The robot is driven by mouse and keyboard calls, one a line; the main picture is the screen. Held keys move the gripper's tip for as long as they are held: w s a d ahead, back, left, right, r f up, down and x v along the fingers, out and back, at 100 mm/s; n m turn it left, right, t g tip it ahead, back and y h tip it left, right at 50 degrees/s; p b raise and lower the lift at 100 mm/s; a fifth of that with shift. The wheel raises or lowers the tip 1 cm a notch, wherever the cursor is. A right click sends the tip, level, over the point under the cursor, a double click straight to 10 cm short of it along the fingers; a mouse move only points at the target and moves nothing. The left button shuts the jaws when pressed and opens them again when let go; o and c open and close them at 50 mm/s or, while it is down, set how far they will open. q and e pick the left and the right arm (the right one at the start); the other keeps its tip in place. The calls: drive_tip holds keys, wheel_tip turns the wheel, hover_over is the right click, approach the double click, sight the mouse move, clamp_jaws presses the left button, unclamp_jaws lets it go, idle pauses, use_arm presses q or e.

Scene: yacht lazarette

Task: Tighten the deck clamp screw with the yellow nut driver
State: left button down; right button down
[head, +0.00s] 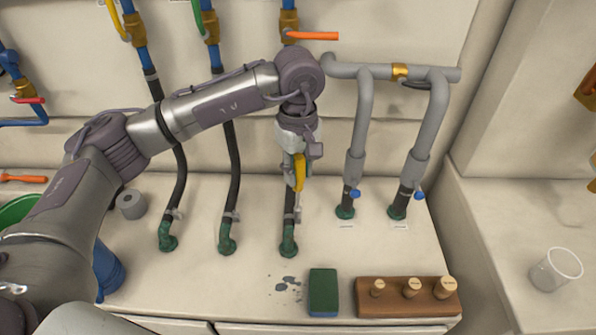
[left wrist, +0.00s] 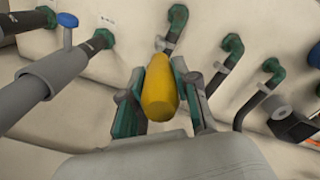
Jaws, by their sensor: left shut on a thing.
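The yellow nut driver (head: 299,172) is in my left gripper (head: 298,180), pointing down in front of the third black hose from the left. Its thin shaft (head: 297,205) ends close to the deck clamp (head: 292,215) above that hose's green fitting (head: 289,243); I cannot tell whether the tip touches the screw. In the left wrist view, the fingers of my left gripper (left wrist: 165,88) are shut around the yellow handle (left wrist: 159,97), which hides most of the shaft and the screw. My right gripper is not in view.
Two more clamped hoses (head: 232,170) stand to the left and grey pipes (head: 362,125) to the right. A green sponge (head: 323,291) and a wooden block with plugs (head: 370,297) lie in front. A clear cup (head: 556,270) stands far right. A grey roll (head: 131,204) sits left.

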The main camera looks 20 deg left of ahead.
sight(298, 157)
use_arm(q)
drive_tip(key=shift+m+b, duration=1.15)
drive_tip(key=shift+m, duration=0.75)
drive_tip(key=shift+r, duration=0.15)
drive_tip(key=shift+r+p, duration=1.3)
drive_tip(key=shift+r, duration=1.1)
drive_tip(key=shift+f+n+b, duration=1)
drive_tip(key=shift+f+b, duration=0.3)
drive_tip(key=shift+f, duration=0.2)
drive_tip(key=shift+b, duration=0.35)
drive_tip(key=shift+f+b, duration=0.9)
drive_tip(key=shift+f, duration=0.15)
